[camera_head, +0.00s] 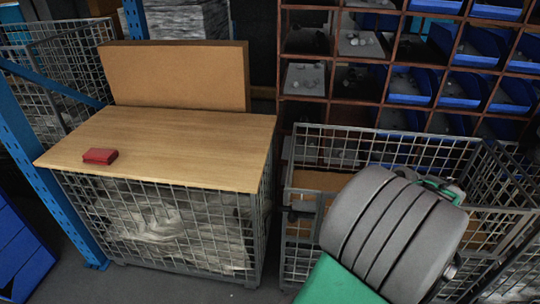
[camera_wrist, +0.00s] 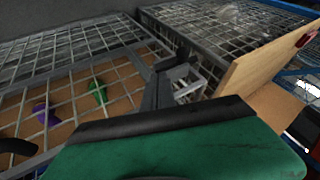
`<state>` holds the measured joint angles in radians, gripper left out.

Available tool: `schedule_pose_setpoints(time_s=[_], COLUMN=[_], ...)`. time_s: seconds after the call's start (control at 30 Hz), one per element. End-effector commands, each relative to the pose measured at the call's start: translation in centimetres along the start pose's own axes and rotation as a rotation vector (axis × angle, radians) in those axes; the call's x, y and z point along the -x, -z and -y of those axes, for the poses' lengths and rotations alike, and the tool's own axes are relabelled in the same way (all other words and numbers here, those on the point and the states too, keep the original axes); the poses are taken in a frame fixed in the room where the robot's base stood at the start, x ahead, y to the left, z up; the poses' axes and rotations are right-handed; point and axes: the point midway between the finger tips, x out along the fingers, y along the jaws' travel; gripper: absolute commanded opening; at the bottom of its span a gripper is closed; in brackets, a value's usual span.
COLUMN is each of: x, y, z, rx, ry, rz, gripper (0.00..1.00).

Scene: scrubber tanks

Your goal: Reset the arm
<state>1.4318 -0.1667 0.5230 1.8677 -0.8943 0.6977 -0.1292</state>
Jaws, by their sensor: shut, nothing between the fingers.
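My arm fills the lower right of the head view as a large grey ribbed joint with a green link below it. A small green and grey part shows just behind the joint. I cannot make out my gripper's fingertips in either view. In the wrist view a large green part with a black edge covers the bottom, and I take it to be mine. It stands over a wire-mesh cage (camera_wrist: 65,75), which is also behind my arm in the head view (camera_head: 345,140). The arm hides much of that cage.
A wooden tabletop (camera_head: 190,145) on a mesh cage stands at left, with a red box (camera_head: 100,156) and an upright brown board (camera_head: 175,78). A shelf rack with blue bins (camera_head: 410,85) is behind. A green item (camera_wrist: 98,90) and purple item (camera_wrist: 42,112) lie in the right cage.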

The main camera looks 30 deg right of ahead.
Motion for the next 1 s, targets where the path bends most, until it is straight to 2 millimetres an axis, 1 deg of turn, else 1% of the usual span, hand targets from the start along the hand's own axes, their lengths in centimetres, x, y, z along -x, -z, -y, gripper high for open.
schedule_pose_setpoints(time_s=[0.07,0.13,0.17,0.2,0.27,0.3,0.37,0.4,0.47,0.5,0.6,0.7,0.77,0.83,1.0], x=[0.3,0.4,0.5,0.7,1.1,1.6,2.5,3.3,4.7,5.7,8.2,10.0,10.5,10.8,10.6], y=[0.7,1.2,1.3,1.3,0.8,0.3,-0.7,-1.6,-3.0,-4.0,-6.5,-8.3,-9.1,-9.4,-9.6], z=[2.3,6.0,8.0,10.8,15.2,17.9,21.7,24.0,27.3,29.2,32.9,34.8,35.3,35.4,35.2], rx=[0.033,0.083,0.110,0.152,0.215,0.257,0.323,0.364,0.428,0.470,0.559,0.618,0.637,0.648,0.648], ry=[-0.005,-0.018,-0.026,-0.040,-0.064,-0.081,-0.105,-0.121,-0.142,-0.154,-0.178,-0.192,-0.197,-0.200,-0.202], rz=[0.027,0.074,0.100,0.135,0.184,0.212,0.246,0.265,0.287,0.298,0.311,0.313,0.314,0.311,0.312], gripper=[0.00,0.00,0.00,0.00,0.00,0.00,0.00,0.00,0.00,0.00,0.00,0.00,0.00,0.00,0.00])
